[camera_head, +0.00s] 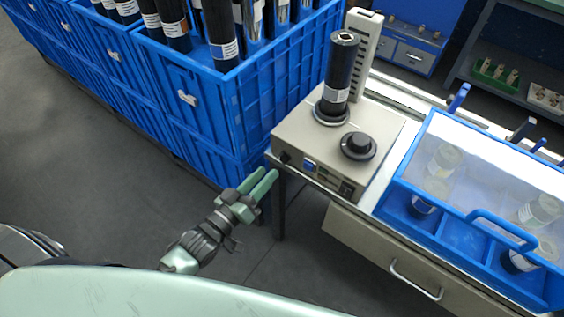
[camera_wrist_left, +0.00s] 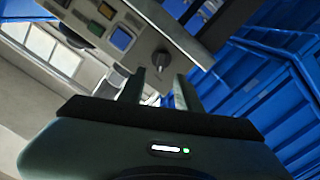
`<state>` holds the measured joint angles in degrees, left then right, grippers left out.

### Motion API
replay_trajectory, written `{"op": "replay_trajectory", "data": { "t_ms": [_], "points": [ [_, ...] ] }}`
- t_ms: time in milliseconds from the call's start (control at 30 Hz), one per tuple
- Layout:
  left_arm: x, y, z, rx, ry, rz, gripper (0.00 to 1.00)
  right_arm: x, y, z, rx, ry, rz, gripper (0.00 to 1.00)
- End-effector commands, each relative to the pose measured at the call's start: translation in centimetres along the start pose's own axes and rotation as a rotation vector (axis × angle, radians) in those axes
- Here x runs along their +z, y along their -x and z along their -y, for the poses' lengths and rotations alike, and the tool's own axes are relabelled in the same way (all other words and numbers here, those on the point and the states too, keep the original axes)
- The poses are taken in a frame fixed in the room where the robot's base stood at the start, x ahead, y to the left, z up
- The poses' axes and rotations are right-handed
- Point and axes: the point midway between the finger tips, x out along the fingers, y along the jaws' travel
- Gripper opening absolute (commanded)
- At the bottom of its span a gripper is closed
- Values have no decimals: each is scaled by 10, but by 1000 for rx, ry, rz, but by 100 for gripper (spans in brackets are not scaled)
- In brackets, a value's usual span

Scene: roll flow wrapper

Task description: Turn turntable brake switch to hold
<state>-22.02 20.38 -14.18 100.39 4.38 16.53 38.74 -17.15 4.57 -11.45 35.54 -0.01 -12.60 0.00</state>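A beige turntable unit (camera_head: 300,130) stands on the bench with a black roll (camera_head: 341,70) upright on it and a large black dial (camera_head: 358,146) on top. On its front panel, a small dark rotary switch (camera_head: 285,157) sits at the left end; it also shows in the wrist view (camera_wrist_left: 160,62). I cannot read its marking. My left gripper (camera_head: 269,173) is just in front of and below this switch. In the wrist view its two fingers (camera_wrist_left: 160,85) are apart and empty, with the switch beyond the gap, not visibly touched. My right gripper is not in view.
A blue button (camera_head: 309,165) and a black rocker-like part (camera_head: 347,188) are on the same panel. Blue crates (camera_head: 190,100) holding rolls stand close on the left. A blue clear-lidded case (camera_head: 480,215) is on the right above a drawer (camera_head: 395,262). Floor is open at lower left.

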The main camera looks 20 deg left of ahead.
Motion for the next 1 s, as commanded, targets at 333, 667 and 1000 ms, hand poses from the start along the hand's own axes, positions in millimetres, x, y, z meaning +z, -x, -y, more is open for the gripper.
{"op": "replay_trajectory", "data": {
  "t_ms": [333, 667, 1000],
  "points": [
    [-1, -52, 0, -1, -2, -1, 34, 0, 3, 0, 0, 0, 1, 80],
    [0, -59, 0, -2, -2, 2, 34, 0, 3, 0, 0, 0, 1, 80],
    [0, -59, 1, -2, -3, 2, 0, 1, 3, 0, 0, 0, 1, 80]
  ]
}}
